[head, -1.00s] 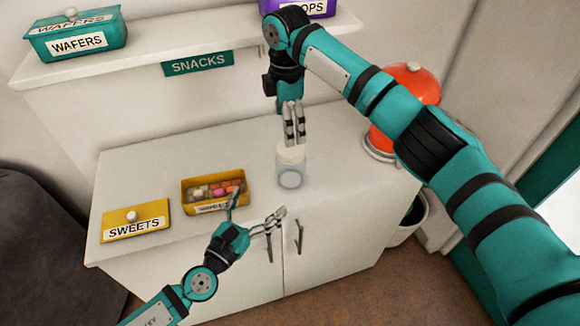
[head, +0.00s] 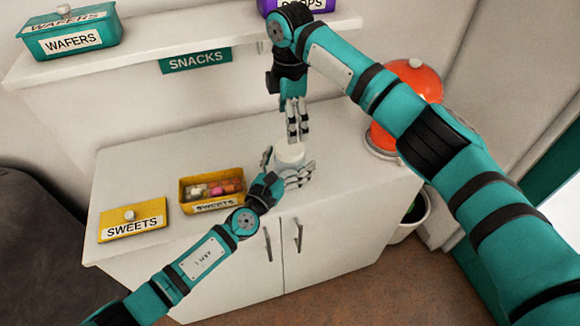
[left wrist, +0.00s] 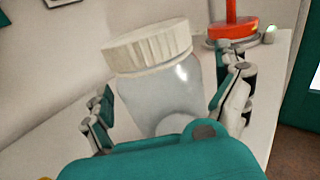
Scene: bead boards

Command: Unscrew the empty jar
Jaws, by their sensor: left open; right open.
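The empty jar (left wrist: 165,85) is clear with a white ribbed lid (left wrist: 148,45). It stands upright on the white cabinet top, and its lid (head: 290,154) shows in the head view. My left gripper (head: 290,172) is open, with its fingers on either side of the jar body. In the left wrist view the fingers of my left gripper (left wrist: 168,115) flank the glass, with a gap visible at the right. My right gripper (head: 298,135) is open and points down just above the lid. Part of the jar body is hidden behind my left gripper in the head view.
A yellow sweets box (head: 205,208) holds several sweets, and its yellow lid (head: 132,220) lies to its left. A red-orange dome (head: 415,80) stands at the right. The shelf (head: 190,40) above carries a teal wafers box (head: 68,36) and a purple box (head: 305,5).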

